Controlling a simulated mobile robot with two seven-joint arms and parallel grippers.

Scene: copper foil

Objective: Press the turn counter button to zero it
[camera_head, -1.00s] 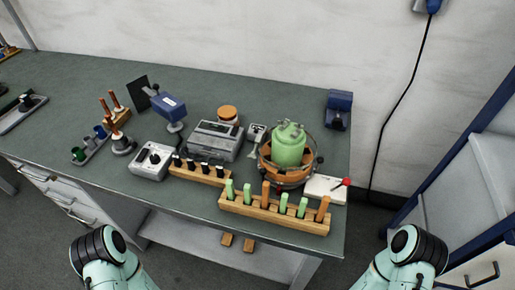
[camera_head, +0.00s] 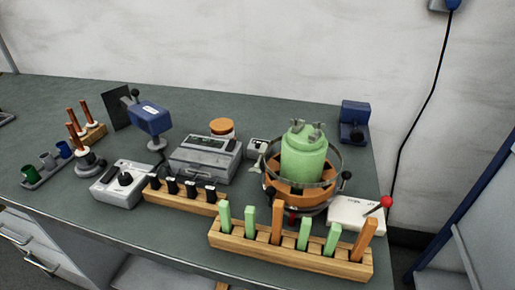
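A small pale box (camera_head: 258,147) with a dark face stands just left of the round orange and green apparatus (camera_head: 303,158) in the head view. It looks like a counter, but its button is too small to make out. A larger grey box (camera_head: 204,158) with a dark display strip sits to its left. I cannot tell for certain which of the two is the turn counter. Neither of my grippers shows in this view.
The grey-green bench (camera_head: 60,92) runs along the wall. A wooden rack (camera_head: 290,255) with green and orange handles lies along the front edge, beside a smaller rack (camera_head: 182,196). A white box with a red-knobbed lever (camera_head: 352,213) is at right. A grey dial box (camera_head: 122,184) is at left.

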